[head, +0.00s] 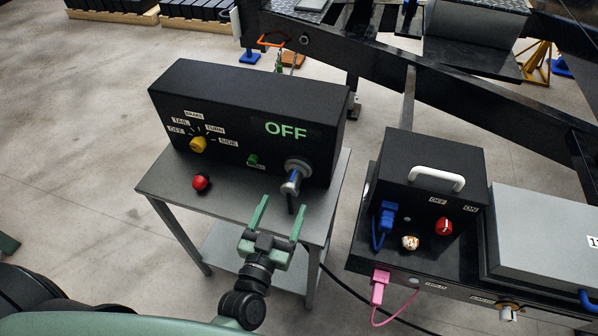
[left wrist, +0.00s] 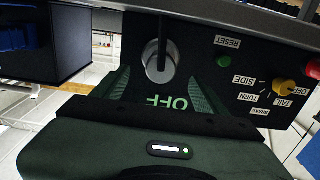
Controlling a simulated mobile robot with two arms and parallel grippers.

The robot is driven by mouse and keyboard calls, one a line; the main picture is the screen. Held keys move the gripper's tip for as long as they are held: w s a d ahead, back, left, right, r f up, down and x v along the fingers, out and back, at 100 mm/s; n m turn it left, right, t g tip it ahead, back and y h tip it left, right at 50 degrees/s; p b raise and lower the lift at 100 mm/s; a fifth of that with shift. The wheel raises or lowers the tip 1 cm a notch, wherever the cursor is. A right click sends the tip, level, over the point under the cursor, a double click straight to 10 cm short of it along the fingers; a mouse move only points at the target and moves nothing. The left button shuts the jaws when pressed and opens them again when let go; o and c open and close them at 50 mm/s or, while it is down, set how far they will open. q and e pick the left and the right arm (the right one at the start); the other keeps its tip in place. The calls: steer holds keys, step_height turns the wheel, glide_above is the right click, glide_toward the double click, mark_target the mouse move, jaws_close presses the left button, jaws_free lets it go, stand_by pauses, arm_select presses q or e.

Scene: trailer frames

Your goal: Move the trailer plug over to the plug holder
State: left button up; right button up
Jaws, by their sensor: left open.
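A plug with a silver collar and a blue band (head: 291,183) sits in the lower right front of a black tester box (head: 230,110), and its dark cable hangs down. In the left wrist view, which is upside down, the round silver end (left wrist: 158,64) shows with the dark cable across it. My left gripper (head: 284,203) is open and empty, just in front of the plug, with its green fingertips to either side of the cable in the picture. They look apart from the plug. I cannot tell which thing is the plug holder. My right gripper is out of view.
The tester box stands on a small grey metal table (head: 160,190). It has a yellow knob (head: 198,144), a green button and a red button (head: 201,182). At right stands a black box with a white handle (head: 437,178), blue and pink plugs. Black trailer beams run behind.

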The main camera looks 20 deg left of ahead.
mark_target(293, 181)
arm_select(q)
steer(key=shift+w, duration=0.2)
steer(key=shift+f, duration=0.1)
steer(key=shift+w, duration=0.25)
steer(key=w+b, duration=0.1)
steer(key=w, duration=0.5)
steer(key=shift+w+d, duration=0.1)
steer(key=shift+w, duration=1.1)
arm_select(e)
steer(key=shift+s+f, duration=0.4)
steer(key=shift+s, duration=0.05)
arm_select(q)
steer(key=shift+p, duration=0.3)
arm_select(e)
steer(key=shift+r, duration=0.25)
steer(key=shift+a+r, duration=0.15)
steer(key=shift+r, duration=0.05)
